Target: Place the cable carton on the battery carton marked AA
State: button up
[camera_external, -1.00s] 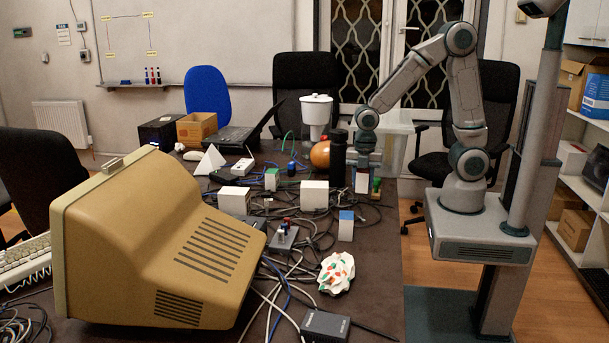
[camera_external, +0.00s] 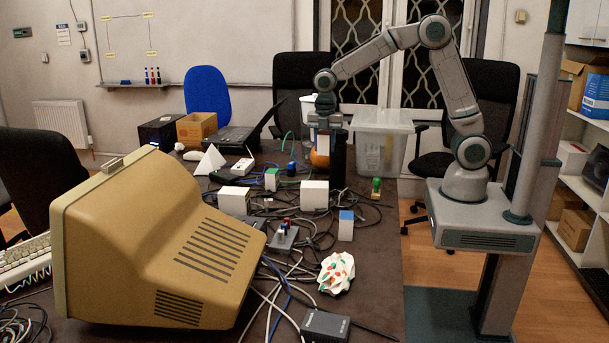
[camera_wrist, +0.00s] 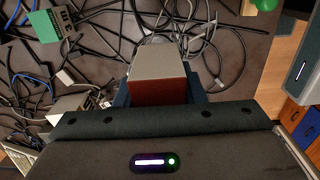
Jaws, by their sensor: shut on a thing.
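My gripper (camera_external: 324,122) is raised above the back of the table, over the orange ball. In the wrist view its jaws are shut on a carton (camera_wrist: 158,66) with a pale grey face and a red face (camera_wrist: 158,92); its label cannot be read. On the table stand a green-and-white carton (camera_external: 271,180), also in the wrist view (camera_wrist: 52,24), and a blue-and-white carton (camera_external: 346,225). No AA mark is legible, so I cannot tell which is the battery carton.
A black cylinder (camera_external: 338,160) and an orange ball (camera_external: 319,160) stand below my gripper. White boxes (camera_external: 314,195) (camera_external: 234,200), tangled cables and a small green object (camera_external: 376,187) lie around. A clear bin (camera_external: 382,140) is behind; a large beige monitor (camera_external: 160,240) fills the left front.

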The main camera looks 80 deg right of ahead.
jog(key=w+a+r+p, duration=0.2)
jog(key=w+a+p, duration=0.1)
jog(key=w, duration=0.6)
jog(key=w+a+r+p, duration=0.1)
jog(key=w+a+p, duration=0.15)
jog(key=w, duration=0.65)
jog(key=p, duration=0.4)
send_over(243, 191)
notch_tip(243, 191, down, 7)
jog(key=shift+f, duration=0.1)
jog(key=shift+f+p, duration=0.5)
jog(key=shift+f, duration=1.65)
jog(key=o, duration=1.1)
jog(key=shift+c, duration=0.2)
